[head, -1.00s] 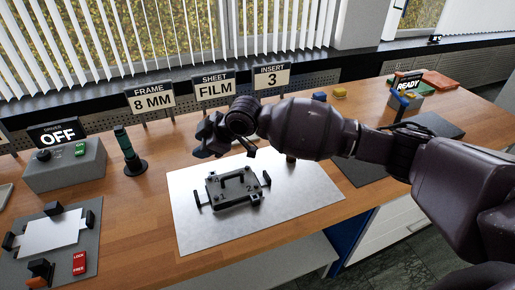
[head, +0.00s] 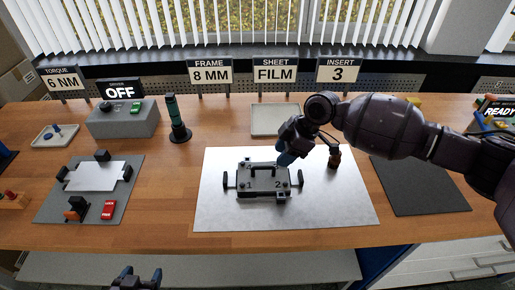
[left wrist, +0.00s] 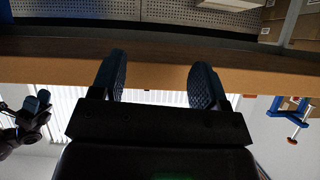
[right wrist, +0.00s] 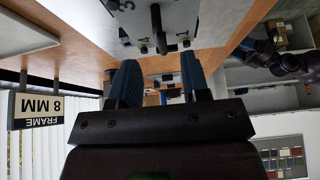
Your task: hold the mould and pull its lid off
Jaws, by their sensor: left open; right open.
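The mould (head: 252,184) is a dark block with numbered corners, lying flat on a pale metal plate (head: 345,205). Its lid (head: 262,178) carries a raised bar handle (head: 265,167) on top, and a side handle stands out at the left and right ends. My right gripper (head: 287,156) is open above and just behind the mould's right side, apart from it as far as I can tell. The mould also shows in the right wrist view (right wrist: 165,22), beyond the open fingers. My left gripper (head: 136,279) is open and empty, low in front of the bench edge.
A grey mat with a white sheet (head: 95,176) lies left of the plate. A grey control box (head: 122,122) and a dark green post (head: 177,120) stand behind. A small brown-black item (head: 334,158) stands on the plate's right part. A dark mat (head: 420,187) lies further right.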

